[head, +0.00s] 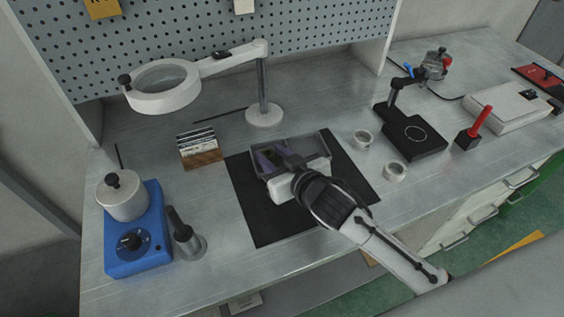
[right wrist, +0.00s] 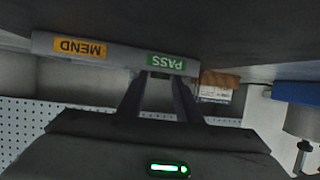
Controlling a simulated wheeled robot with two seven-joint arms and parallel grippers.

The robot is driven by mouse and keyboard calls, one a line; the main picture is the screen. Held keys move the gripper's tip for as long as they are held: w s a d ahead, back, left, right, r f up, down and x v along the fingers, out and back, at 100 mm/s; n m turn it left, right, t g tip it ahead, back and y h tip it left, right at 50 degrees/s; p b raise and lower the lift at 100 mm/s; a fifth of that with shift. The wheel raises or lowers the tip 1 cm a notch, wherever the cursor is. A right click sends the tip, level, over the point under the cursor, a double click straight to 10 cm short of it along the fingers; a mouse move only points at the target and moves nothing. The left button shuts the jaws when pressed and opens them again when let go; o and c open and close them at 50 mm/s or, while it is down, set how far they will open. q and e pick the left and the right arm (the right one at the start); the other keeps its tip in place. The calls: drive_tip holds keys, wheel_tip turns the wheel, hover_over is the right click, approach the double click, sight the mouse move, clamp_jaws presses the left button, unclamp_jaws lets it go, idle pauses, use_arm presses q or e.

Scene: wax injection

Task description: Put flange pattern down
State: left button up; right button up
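My right gripper (head: 276,156) reaches down over the grey tray (head: 319,143) on the black mat. Its two dark fingers stand apart, with the tips at the tray. The right wrist view shows the fingertips (right wrist: 160,76) at the tray's labelled wall (right wrist: 120,55). A small dark patch shows between the tips, too dim to name. I cannot make out the flange pattern for sure, nor whether the fingers touch it. The tray wall bears an orange MEND label (right wrist: 80,47) and a green PASS label (right wrist: 172,64). My left gripper is not in view.
A magnifier lamp (head: 263,115) stands behind the mat (head: 261,220). A card holder (head: 201,152) is left of it, and a blue wax pot unit (head: 135,240) is front left. Two pale rings (head: 363,139) (head: 396,171) lie right of the mat, with a black stand (head: 413,140) beyond.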

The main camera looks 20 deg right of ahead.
drive_tip(key=v, duration=1.2)
drive_tip(key=shift+w, duration=0.1)
